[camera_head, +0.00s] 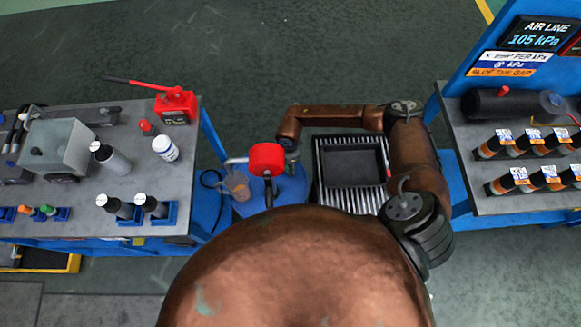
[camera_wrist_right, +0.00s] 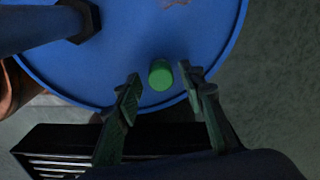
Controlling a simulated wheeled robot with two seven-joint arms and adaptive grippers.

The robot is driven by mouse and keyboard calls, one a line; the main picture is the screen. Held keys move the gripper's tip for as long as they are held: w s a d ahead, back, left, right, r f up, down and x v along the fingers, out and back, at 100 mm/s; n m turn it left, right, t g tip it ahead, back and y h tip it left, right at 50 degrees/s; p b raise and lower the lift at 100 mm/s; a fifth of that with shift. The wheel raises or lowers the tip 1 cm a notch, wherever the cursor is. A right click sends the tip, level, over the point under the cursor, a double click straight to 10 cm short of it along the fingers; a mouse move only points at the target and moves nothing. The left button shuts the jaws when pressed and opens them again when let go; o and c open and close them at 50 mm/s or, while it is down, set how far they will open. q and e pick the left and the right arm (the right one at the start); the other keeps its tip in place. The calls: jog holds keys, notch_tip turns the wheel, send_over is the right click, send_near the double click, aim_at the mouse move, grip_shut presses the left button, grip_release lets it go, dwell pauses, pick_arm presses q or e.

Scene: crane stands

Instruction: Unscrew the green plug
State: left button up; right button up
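The green plug (camera_wrist_right: 160,74) sits on the blue drum lid (camera_wrist_right: 180,35) in the right wrist view, near the rim. My right gripper (camera_wrist_right: 160,73) is open, with one fingertip on each side of the plug and a gap on both sides. I cannot tell how far the fingertips stand above the lid. In the head view my right arm reaches over the blue drum (camera_head: 288,192), and its gripper (camera_head: 289,146) points down at the drum's far side. The plug is hidden there. My left gripper is in neither view.
A black tray (camera_head: 353,166) on a slatted rack is to the right. Benches with bottles stand left (camera_head: 80,190) and right (camera_head: 530,204). Floor beyond the drum is clear.

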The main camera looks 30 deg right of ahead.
jog(key=m+p, duration=0.2)
jog(key=m, duration=0.2)
jog(key=shift+r, duration=0.15)
jog(key=shift+m+p, duration=0.5)
jog(key=shift+m, duration=0.3)
jog(key=m+p, duration=0.2)
jog(key=m, duration=0.1)
jog(key=shift+m+p, duration=0.5)
jog(key=shift+m, duration=0.5)
jog(key=shift+f, duration=0.25)
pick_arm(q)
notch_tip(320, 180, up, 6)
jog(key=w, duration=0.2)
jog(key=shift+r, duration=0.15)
pick_arm(e)
jog(key=shift+c, duration=0.7)
